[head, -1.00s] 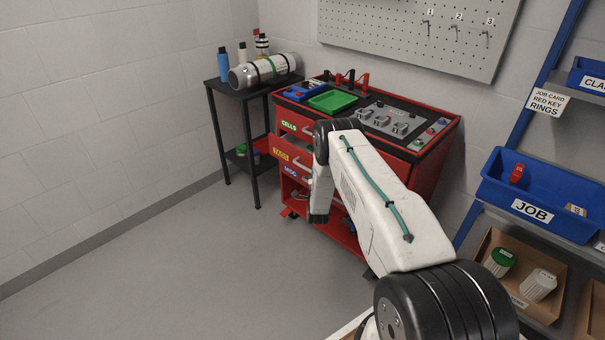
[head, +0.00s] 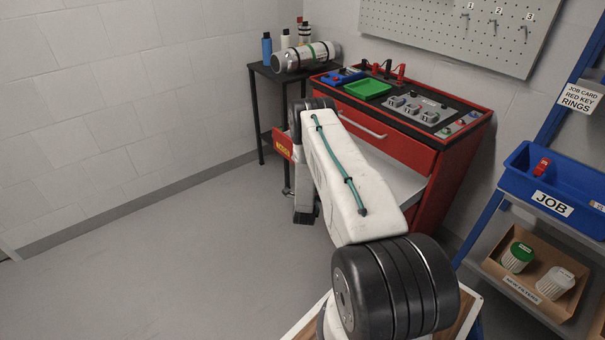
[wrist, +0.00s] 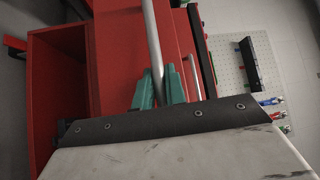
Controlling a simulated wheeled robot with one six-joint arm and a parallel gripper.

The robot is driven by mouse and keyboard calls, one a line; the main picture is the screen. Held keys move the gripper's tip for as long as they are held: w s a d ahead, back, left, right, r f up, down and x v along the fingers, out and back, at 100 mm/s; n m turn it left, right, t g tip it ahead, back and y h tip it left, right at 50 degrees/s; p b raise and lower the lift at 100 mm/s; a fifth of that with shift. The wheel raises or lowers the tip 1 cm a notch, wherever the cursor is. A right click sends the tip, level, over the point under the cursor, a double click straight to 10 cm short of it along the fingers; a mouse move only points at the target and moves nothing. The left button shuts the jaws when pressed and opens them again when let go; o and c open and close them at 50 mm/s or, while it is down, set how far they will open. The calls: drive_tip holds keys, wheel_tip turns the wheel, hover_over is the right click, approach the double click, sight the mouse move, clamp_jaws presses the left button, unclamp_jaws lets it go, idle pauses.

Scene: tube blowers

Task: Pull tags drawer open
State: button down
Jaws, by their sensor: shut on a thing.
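The red cabinet (head: 440,180) has a drawer pulled out, with its pale inside (head: 390,172) showing behind my arm. The drawer's red front (head: 283,144) bears a yellow label, too small to read surely, and is mostly hidden by my arm in the head view. In the wrist view, my gripper (wrist: 159,88) has its teal fingers shut on the drawer's silver bar handle (wrist: 151,40). The red drawer front (wrist: 118,50) fills the space beside it. In the head view my gripper's fingers are hidden behind the arm.
Above is a closed drawer with a silver handle (head: 362,124). A green tray (head: 367,88) lies on the cabinet top. A black side table (head: 262,72) with a cylinder stands at left. A blue JOB bin (head: 555,190) is at right. The floor at left is clear.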

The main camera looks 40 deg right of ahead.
drive_tip(key=shift+a, duration=0.15)
drive_tip(key=c, duration=1.5)
unclamp_jaws()
drive_tip(key=shift+o, duration=0.2)
drive_tip(key=v, duration=0.8)
drive_tip(key=shift+w, duration=0.1)
